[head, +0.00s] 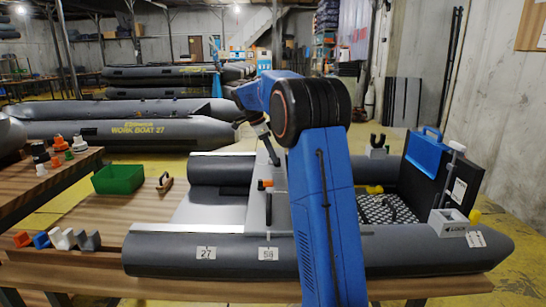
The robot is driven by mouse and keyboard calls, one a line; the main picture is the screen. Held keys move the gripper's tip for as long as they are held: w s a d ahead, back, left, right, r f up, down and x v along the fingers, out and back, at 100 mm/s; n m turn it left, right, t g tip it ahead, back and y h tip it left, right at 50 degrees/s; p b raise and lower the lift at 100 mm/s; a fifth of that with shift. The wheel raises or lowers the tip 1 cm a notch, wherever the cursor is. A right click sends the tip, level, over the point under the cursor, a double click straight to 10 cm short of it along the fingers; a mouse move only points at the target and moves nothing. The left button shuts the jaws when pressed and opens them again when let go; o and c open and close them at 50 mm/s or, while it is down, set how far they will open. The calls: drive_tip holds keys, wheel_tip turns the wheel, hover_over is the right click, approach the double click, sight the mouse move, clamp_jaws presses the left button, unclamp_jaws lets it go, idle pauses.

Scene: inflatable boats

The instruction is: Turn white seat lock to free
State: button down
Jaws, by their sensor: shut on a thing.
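My gripper (272,157) points down over the middle of the grey boat (200,255), close to the upright grey seat panel (256,207). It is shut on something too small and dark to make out. An orange-ended black lever (265,184) shows just below the gripper; I cannot tell whether they touch. I cannot pick out a white seat lock with certainty. A white box marked LOCK (448,222) sits on the boat's near tube at the right. My blue arm hides part of the boat's middle.
A green bin (118,179) and a wooden-handled tool (165,183) lie on the table at left. Several coloured blocks (62,238) line its near left edge. More boats (130,132) lie behind.

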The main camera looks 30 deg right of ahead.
drive_tip(key=shift+w+m+g, duration=0.2)
drive_tip(key=shift+m+g, duration=0.2)
drive_tip(key=shift+m, duration=0.7)
drive_tip(key=shift+d, duration=0.1)
drive_tip(key=c, duration=1.7)
unclamp_jaws()
drive_tip(key=v, duration=1.7)
drive_tip(key=shift+d+r, duration=0.15)
drive_tip(key=shift+r, duration=0.15)
